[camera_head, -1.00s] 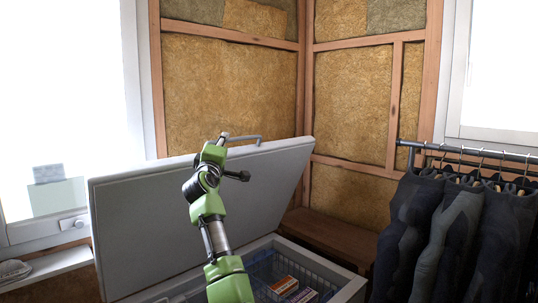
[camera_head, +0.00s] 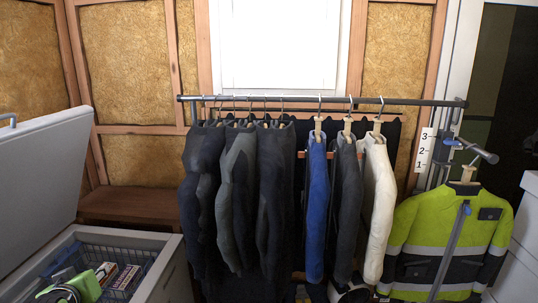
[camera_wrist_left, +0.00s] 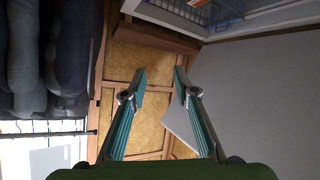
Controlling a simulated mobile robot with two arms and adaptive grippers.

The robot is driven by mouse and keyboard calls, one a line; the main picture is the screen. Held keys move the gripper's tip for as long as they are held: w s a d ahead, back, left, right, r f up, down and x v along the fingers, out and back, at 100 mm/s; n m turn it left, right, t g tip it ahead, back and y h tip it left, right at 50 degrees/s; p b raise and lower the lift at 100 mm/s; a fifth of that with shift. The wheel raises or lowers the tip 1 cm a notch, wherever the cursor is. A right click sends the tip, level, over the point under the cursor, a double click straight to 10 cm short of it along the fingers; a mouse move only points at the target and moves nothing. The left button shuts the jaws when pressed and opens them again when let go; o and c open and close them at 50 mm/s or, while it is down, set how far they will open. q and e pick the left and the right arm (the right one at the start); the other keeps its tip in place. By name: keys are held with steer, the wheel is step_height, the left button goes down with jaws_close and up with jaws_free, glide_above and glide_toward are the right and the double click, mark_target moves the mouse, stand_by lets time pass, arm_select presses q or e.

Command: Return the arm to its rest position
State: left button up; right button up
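My left gripper (camera_wrist_left: 160,82) shows in the left wrist view with its two fingers spread and nothing between them. Part of my green arm (camera_head: 88,286) shows low at the left of the head view, in front of the chest freezer's opening. Its gripper cannot be made out there. The chest freezer (camera_head: 165,262) stands at the left with its grey lid (camera_head: 38,180) raised. My right gripper is in neither view.
A wire basket (camera_head: 88,252) in the freezer holds a few boxes (camera_head: 124,278). A clothes rail (camera_head: 400,101) with several dark garments, a blue one (camera_head: 316,210) and a white one (camera_head: 379,205) spans the middle. A hi-vis jacket (camera_head: 458,240) hangs at the right.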

arm_select(q)
steer(key=s+d+f+m+g+h, duration=0.3)
steer(key=s+d+f+m+g, duration=0.2)
steer(key=s+d+f, duration=1)
steer(key=s+d+f+m+g, duration=0.1)
steer(key=s+d+f, duration=0.15)
steer(key=s, duration=0.35)
steer(key=s+d+f+m+g+h, duration=0.1)
steer(key=s+d, duration=0.2)
steer(key=s, duration=0.3)
steer(key=s+d+f+m+g, duration=0.1)
steer(key=s+d+m+g, duration=0.15)
steer(key=s, duration=0.45)
steer(key=s+f+b+x, duration=0.1)
steer(key=s+x, duration=0.2)
steer(key=x, duration=1.1)
steer(key=s+b+x, duration=0.2)
steer(key=s+x, duration=0.1)
steer(key=x, duration=1)
steer(key=s+a+f+g+b, duration=0.1)
steer(key=s+f+b, duration=0.1)
steer(key=s+f, duration=1.6)
step_height(320, 180, down, 3)
steer(key=shift+a+r, duration=0.1)
steer(key=shift+a, duration=0.3)
steer(key=shift+s+n+g, duration=0.1)
steer(key=shift+n+g, duration=0.15)
